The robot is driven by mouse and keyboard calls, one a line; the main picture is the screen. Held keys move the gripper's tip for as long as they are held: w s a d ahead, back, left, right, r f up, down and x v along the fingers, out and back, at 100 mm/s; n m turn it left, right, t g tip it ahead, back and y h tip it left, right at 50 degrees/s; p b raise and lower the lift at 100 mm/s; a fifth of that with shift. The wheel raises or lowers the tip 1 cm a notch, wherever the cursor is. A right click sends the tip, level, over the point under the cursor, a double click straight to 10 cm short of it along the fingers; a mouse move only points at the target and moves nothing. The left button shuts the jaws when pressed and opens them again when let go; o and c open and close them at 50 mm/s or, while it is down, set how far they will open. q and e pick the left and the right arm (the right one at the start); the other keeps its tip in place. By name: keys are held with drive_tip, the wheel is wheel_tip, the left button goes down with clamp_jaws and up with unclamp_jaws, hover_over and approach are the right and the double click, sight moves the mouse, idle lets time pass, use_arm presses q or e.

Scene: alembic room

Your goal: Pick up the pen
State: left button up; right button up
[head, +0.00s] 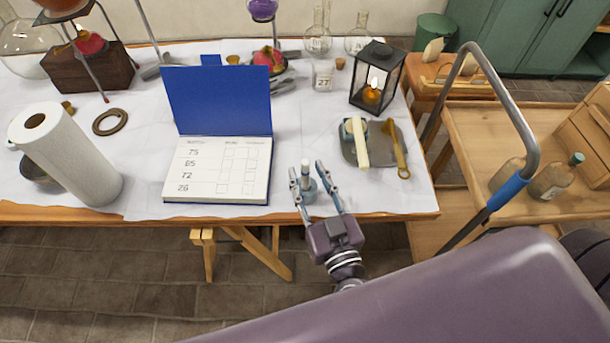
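A slim, pale, upright piece (305,170), which looks like the pen, stands in a small blue-grey base near the front edge of the white-covered table (140,195). My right gripper (309,181) reaches in from the front with its two fingers apart, one on each side of this piece. I cannot tell whether either finger touches it. The fingers partly hide the base. My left gripper is not in view.
An open blue book (217,170) lies left of the gripper. A grey tray (375,158) with a cream bar and brass tool lies right, below a black lantern (377,75). A paper towel roll (68,155) stands far left. A wooden cart (480,125) stands right.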

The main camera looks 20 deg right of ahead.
drive_tip(key=shift+w, duration=1.1)
clamp_jaws()
